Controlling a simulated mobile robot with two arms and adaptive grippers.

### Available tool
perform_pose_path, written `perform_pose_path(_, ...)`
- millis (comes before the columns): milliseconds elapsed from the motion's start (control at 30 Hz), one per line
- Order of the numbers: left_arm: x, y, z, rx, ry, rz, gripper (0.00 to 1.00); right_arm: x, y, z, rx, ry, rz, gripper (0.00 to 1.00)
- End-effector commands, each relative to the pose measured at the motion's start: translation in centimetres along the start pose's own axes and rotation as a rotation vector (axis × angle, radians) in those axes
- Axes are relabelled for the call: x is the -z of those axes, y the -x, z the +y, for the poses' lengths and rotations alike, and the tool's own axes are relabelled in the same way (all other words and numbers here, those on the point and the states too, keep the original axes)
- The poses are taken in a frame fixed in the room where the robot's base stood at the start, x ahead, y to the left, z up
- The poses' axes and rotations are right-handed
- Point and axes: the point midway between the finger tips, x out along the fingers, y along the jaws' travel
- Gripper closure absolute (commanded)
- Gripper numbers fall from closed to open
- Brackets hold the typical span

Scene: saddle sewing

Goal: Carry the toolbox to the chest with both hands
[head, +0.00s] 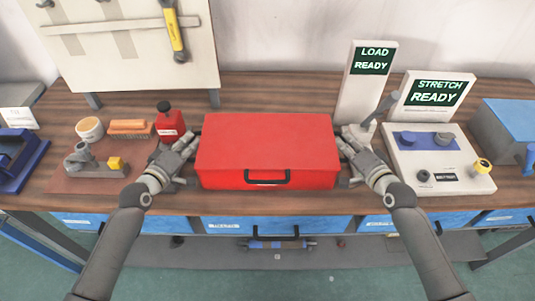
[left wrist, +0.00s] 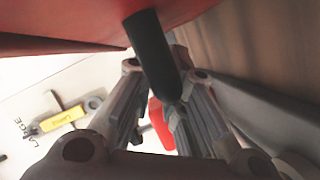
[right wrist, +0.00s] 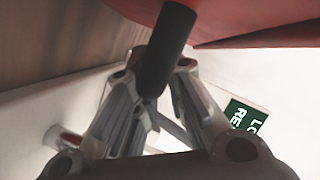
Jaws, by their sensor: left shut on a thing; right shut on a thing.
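The red toolbox (head: 267,145) is at the middle of the wooden workbench in the head view, with a dark handle on its front face. My left gripper (head: 187,158) is at its left side and my right gripper (head: 350,155) at its right side. In the left wrist view, my left gripper is shut on a dark side handle (left wrist: 152,55) of the toolbox. In the right wrist view, my right gripper is shut on the other dark side handle (right wrist: 167,50). The toolbox looks level; I cannot tell whether it touches the bench. I cannot make out a chest.
A red bottle (head: 170,124), a brush (head: 130,128) and a brown mat (head: 75,180) with small tools are at the left. A white control panel (head: 437,160) and two signs reading "LOAD READY" (head: 368,75) and "STRETCH READY" (head: 436,96) are at the right. Blue drawers (head: 277,224) sit below.

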Motion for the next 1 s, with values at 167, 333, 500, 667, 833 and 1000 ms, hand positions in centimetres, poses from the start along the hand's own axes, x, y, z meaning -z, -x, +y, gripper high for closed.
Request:
perform_pose_path(167,0.0,0.0,-0.1,0.001,0.000,0.000,1.00,0.0,0.0,0.1,-0.001,0.000,0.000,1.00)
perform_pose_path(333,0.5,0.0,0.6,-0.010,-0.002,0.010,1.00,0.5,0.0,-0.6,0.010,0.002,0.009,1.00)
perform_pose_path(500,0.7,0.1,0.8,-0.009,-0.002,0.010,1.00,0.7,0.1,-0.8,0.009,0.002,0.009,1.00)
perform_pose_path(667,1.1,0.3,1.5,-0.009,-0.002,0.010,1.00,1.1,0.3,-1.5,0.009,0.002,0.009,1.00)
perform_pose_path(833,1.8,0.5,2.5,-0.010,-0.003,0.011,1.00,1.7,0.5,-2.5,0.010,0.002,0.010,1.00)
perform_pose_path(1000,2.5,0.8,3.6,-0.010,-0.003,0.011,1.00,2.4,0.8,-3.6,0.010,0.002,0.010,1.00)
